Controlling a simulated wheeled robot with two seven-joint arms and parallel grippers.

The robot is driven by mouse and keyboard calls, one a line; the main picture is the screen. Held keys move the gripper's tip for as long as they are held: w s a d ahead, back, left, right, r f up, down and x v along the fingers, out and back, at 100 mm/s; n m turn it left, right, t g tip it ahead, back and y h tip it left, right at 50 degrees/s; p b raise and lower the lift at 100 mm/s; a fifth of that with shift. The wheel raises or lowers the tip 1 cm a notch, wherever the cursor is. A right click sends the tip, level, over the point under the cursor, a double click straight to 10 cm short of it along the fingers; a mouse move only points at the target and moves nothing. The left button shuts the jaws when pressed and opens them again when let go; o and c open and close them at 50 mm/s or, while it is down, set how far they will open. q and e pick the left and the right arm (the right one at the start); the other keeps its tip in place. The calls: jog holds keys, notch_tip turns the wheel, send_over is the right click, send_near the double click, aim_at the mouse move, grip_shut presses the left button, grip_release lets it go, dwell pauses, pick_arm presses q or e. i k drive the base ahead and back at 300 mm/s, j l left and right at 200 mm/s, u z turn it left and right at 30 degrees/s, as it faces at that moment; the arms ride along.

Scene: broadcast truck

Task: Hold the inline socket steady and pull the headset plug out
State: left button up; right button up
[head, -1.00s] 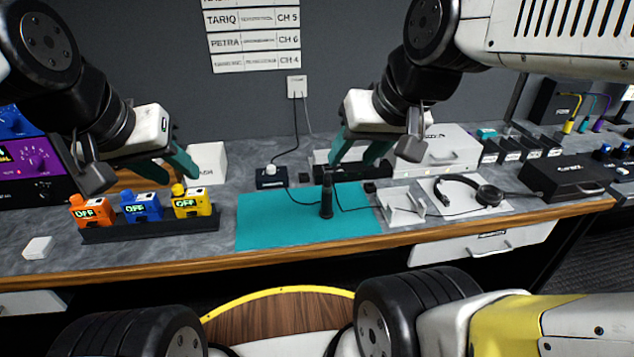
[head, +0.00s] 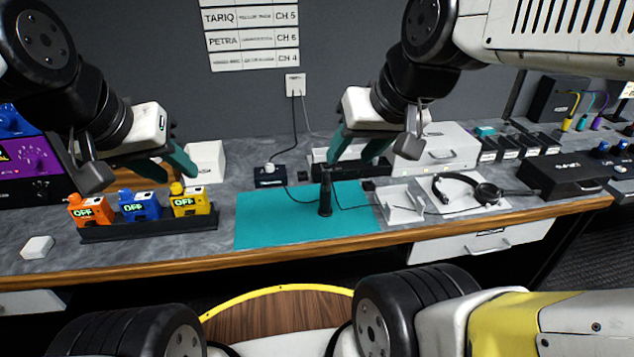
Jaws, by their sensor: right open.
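A dark upright stick-like piece (head: 325,196) stands on the teal mat (head: 275,220); it appears to be the inline socket with the plug, but I cannot make out the joint between them. Thin black cables meet it from the left and the right. The headset (head: 487,193) lies on a white sheet at the right, with a cable running toward the mat. My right gripper (head: 353,161) is open and empty, above and behind the stick, not touching it. My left gripper (head: 179,178) is open and empty, well to the left, above and behind the beltpacks.
Orange (head: 91,211), blue (head: 140,206) and yellow (head: 189,200) beltpacks stand in a dark rack at the left. A white bracket (head: 402,207) stands right of the mat. The mat's left part is clear.

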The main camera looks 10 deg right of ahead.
aim_at(326, 176)
jog(key=l+u, duration=0.15)
jog(key=l, duration=0.25)
jog(key=k+l+u, duration=0.15)
jog(key=l, duration=0.25)
jog(key=k+l+u, duration=0.15)
jog(key=l, duration=0.2)
jog(key=l+u, duration=0.15)
jog(key=l, duration=0.25)
jog(key=k, duration=0.05)
